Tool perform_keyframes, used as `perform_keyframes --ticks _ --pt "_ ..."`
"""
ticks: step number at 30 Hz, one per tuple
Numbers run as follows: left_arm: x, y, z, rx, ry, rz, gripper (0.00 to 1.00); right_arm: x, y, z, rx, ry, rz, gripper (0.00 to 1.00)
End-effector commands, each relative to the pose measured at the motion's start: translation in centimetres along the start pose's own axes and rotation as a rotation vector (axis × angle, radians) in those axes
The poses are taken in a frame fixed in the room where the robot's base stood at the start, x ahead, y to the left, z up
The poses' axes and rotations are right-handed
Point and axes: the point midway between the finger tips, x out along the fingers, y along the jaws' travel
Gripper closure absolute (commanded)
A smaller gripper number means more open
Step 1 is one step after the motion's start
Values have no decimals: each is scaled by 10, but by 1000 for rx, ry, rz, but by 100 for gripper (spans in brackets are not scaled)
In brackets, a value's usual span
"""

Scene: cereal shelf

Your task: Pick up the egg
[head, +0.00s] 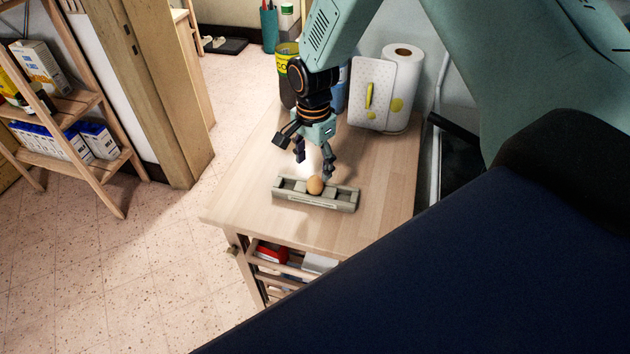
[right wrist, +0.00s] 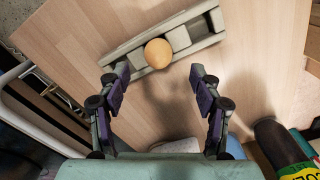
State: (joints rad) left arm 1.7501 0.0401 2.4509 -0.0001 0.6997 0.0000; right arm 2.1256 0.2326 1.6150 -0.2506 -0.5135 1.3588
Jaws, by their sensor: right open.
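A brown-orange egg (head: 315,185) sits in a grey holder (head: 340,201) on the wooden tabletop. In the right wrist view the egg (right wrist: 158,54) rests in the middle of the holder (right wrist: 205,34), which lies at a slant. My right gripper (head: 314,172) is open just above and behind the egg in the head view. In the right wrist view its two fingers (right wrist: 158,82) stand apart, with the egg just beyond the tips, between their lines. Nothing is between the fingertips. My left gripper is not in view.
A paper towel roll (head: 402,80) and a white board with yellow spots (head: 372,92) stand at the back of the table (head: 250,200). A yellow-labelled container (head: 286,60) stands behind my right gripper. A wooden shelf (head: 80,170) with boxes is at the left. The table's front left is clear.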

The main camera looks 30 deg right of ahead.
Motion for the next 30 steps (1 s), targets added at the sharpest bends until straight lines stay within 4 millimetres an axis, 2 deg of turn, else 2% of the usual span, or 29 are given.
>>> perform_keyframes --ticks 7,11,20,30 --pt "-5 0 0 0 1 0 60 33 9 -4 0 -1 2 35" --pt "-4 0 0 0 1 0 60 49 7 -4 0 0 0 35" --pt "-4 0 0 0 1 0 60 54 4 -5 -1 1 -2 35" --pt "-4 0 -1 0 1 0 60 54 3 -5 -1 0 -1 62"
